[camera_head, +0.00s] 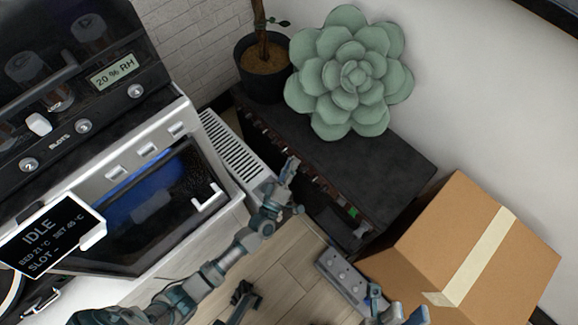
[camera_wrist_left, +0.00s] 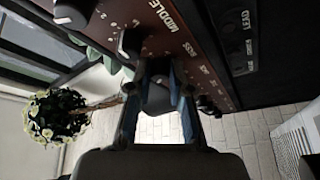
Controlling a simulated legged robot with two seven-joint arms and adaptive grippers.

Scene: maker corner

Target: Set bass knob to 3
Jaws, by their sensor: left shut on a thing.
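The black amplifier (camera_head: 375,165) stands against the wall, its brown knob panel facing my left arm. In the left wrist view the panel (camera_wrist_left: 185,40) shows the labels MIDDLE, BASS and LEAD. My left gripper (camera_head: 287,172) is at the panel. In the left wrist view its two fingers (camera_wrist_left: 158,100) are shut around the dark bass knob (camera_wrist_left: 158,92), beside the BASS label. The middle knob (camera_wrist_left: 130,42), with a white pointer, is just above it. The bass knob's pointer and scale are hidden by the fingers. My right gripper (camera_head: 376,298) is low at right, partly cut off.
A large succulent (camera_head: 350,75) sits on the amplifier, and a dark plant pot (camera_head: 263,70) stands behind. A cardboard box (camera_head: 475,250) is at right, near a grey pedal-like box (camera_head: 343,277). Bare wooden floor (camera_head: 290,262) lies between.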

